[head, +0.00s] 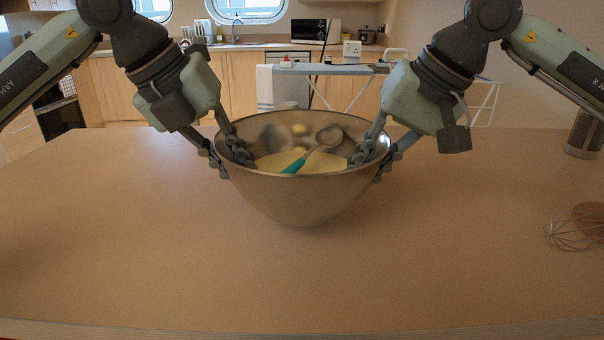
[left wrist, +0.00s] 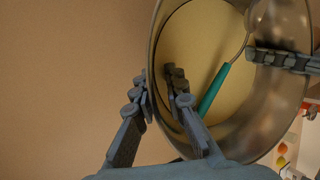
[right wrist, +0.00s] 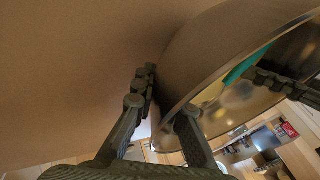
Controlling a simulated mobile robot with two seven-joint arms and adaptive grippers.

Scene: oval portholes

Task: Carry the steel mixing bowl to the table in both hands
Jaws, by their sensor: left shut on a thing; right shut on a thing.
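The steel mixing bowl (head: 300,198) is upright at the middle of the table (head: 120,240); I cannot tell whether its base touches the top. It holds a pale yellow mass (head: 318,163) and a ladle with a teal handle (head: 294,166). My left gripper (head: 228,160) is shut on the bowl's left rim, one finger inside and one outside. My right gripper (head: 373,158) is shut on the right rim the same way. The bowl wall also shows between the fingers in the left wrist view (left wrist: 158,85) and in the right wrist view (right wrist: 200,60).
A wire whisk (head: 572,236) lies at the table's right edge, beside a brown round thing (head: 590,216). A dark cylinder (head: 584,134) stands at the back right. The table is clear in front and to the left. An ironing board (head: 330,69) and kitchen counters stand behind.

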